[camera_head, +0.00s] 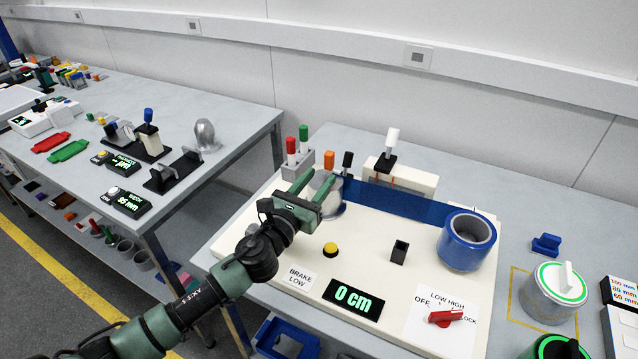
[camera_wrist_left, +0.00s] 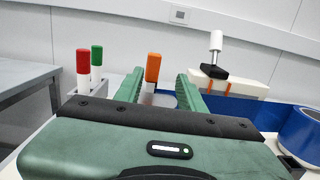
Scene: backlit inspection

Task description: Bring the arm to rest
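My left arm comes in from the lower left in the head view. My left gripper (camera_head: 313,184) is over the back left part of the cream machine panel (camera_head: 290,250), by a grey metallic roll (camera_head: 335,207) that it partly hides. In the left wrist view the two green fingers (camera_wrist_left: 160,90) stand apart with a clear gap. An orange-topped lever (camera_wrist_left: 153,68) shows in that gap, beyond the fingers; I see no contact with it. The orange lever also shows in the head view (camera_head: 328,160). My right gripper is in neither view.
Red and green handles (camera_head: 298,143) stand left of the orange lever. A blue strip (camera_head: 390,200) runs from the grey roll to a blue roll (camera_head: 467,241). A white-topped lever (camera_head: 390,145) stands behind. The "0 cm" display (camera_head: 353,299) and red knob (camera_head: 445,316) are in front.

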